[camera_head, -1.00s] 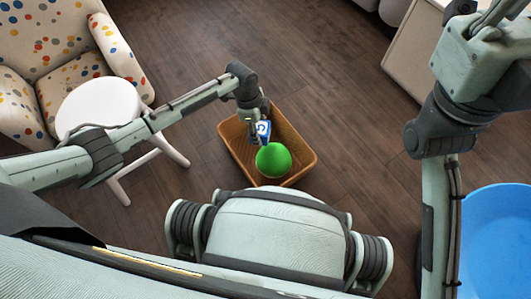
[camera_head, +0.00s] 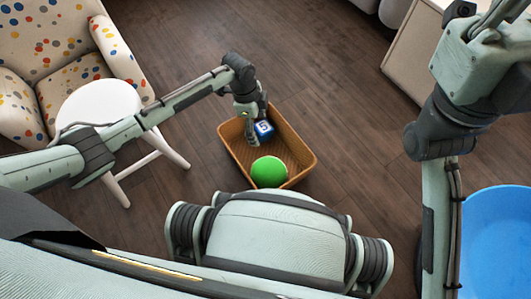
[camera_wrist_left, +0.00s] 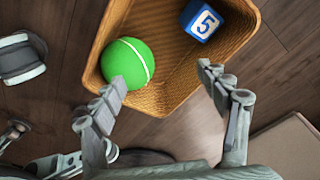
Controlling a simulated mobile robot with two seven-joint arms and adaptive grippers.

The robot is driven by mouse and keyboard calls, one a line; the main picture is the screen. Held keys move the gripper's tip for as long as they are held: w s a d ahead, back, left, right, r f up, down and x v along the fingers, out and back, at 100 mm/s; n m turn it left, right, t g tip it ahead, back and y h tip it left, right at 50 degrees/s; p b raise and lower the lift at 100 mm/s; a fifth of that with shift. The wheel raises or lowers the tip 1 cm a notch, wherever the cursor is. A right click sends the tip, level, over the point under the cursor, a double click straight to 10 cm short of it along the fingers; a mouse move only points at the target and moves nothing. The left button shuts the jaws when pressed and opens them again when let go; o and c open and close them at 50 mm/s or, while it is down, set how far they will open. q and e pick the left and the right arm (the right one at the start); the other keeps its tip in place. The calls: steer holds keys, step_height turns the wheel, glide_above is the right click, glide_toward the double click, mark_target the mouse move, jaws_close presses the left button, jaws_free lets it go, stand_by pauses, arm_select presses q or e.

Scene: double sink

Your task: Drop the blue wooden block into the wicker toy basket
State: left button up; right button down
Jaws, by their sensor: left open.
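The blue wooden block (camera_head: 264,129), with a white face and a number, is inside the wicker toy basket (camera_head: 298,150). In the left wrist view the block (camera_wrist_left: 202,20) is by the basket's far wall (camera_wrist_left: 245,42), apart from both fingers. My left gripper (camera_head: 257,125) is over the basket, its fingers spread and empty; they also show in the left wrist view (camera_wrist_left: 163,82). My right arm shows at the right, but its gripper is out of view.
A green ball (camera_head: 269,171) lies in the basket near the block. A white round stool (camera_head: 100,106) and a dotted armchair (camera_head: 68,84) stand at the left. A blue round object (camera_head: 498,240) is at the lower right. Wooden floor surrounds the basket.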

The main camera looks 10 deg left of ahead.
arm_select(q)
step_height(320, 180, up, 9)
steer(key=a, duration=0.1)
steer(key=shift+a+f, duration=0.15)
steer(key=shift+a, duration=0.05)
stand_by(0.4)
